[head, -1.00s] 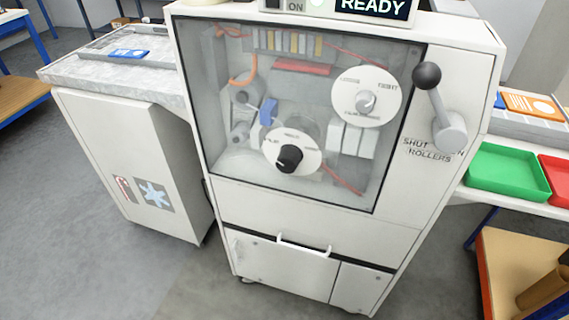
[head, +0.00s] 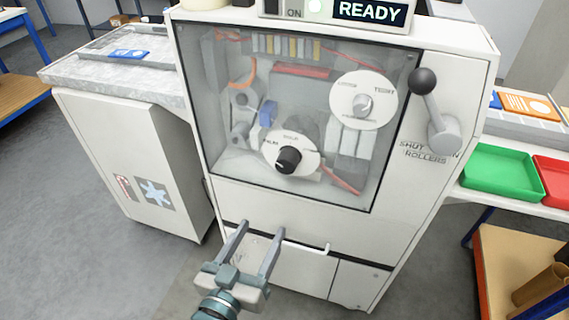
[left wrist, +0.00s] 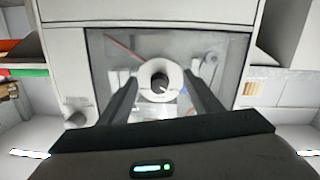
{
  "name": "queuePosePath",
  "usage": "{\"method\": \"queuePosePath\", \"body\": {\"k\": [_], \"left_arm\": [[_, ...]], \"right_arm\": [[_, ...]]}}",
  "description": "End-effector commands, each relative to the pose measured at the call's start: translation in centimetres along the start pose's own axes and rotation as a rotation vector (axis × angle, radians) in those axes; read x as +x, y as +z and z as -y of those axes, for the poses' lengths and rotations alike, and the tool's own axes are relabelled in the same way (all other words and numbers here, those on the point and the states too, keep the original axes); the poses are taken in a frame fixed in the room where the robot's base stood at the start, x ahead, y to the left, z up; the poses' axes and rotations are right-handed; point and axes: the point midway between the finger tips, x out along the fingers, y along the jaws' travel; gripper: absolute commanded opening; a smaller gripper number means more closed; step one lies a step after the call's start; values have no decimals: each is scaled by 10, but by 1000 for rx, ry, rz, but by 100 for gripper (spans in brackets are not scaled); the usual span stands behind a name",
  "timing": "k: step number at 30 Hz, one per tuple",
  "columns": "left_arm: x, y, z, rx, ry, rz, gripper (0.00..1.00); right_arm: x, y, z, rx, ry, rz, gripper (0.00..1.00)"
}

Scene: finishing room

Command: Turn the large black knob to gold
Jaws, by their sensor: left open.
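The large black knob (head: 289,160) sits on a white round dial (head: 310,165) low behind the machine's clear front window. A small light mark shows on the knob, but I cannot tell which label it points to. My left gripper (head: 256,231) is open and empty, below and left of the dial, in front of the machine's lower panel. In the left wrist view the picture is turned over; the white dial (left wrist: 144,80) with its dark knob (left wrist: 160,82) shows between the open fingers, apart from them. My right gripper is not in view.
A smaller grey knob (head: 363,105) on another white dial is at upper right. A lever with a black ball (head: 423,81) stands at the right. A green tray (head: 500,171) lies on the right.

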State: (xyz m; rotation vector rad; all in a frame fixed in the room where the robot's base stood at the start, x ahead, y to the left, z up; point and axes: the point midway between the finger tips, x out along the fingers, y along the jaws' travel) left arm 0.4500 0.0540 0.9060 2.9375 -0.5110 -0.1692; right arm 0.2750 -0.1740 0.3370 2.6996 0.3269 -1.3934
Motion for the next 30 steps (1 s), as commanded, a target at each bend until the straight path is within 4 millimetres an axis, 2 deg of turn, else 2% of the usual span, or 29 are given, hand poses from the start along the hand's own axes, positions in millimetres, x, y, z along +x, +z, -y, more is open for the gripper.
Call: {"method": "queuePosePath", "body": {"k": [1, 3, 7, 22, 26, 30], "left_arm": [[-7, -20, -4, -8, 5, -30, 58], [-13, -38, -7, -16, 10, -56, 58], [-20, -56, -10, -23, 13, -82, 58], [-18, -57, -10, -24, 13, -85, 58], [-12, -56, -10, -24, 13, -85, 58], [-1, -57, -9, -23, 13, -87, 58]], "right_arm": [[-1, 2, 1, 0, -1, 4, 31], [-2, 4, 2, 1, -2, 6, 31], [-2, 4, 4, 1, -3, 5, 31], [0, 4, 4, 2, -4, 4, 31], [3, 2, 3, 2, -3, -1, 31], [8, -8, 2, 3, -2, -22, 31]]}}
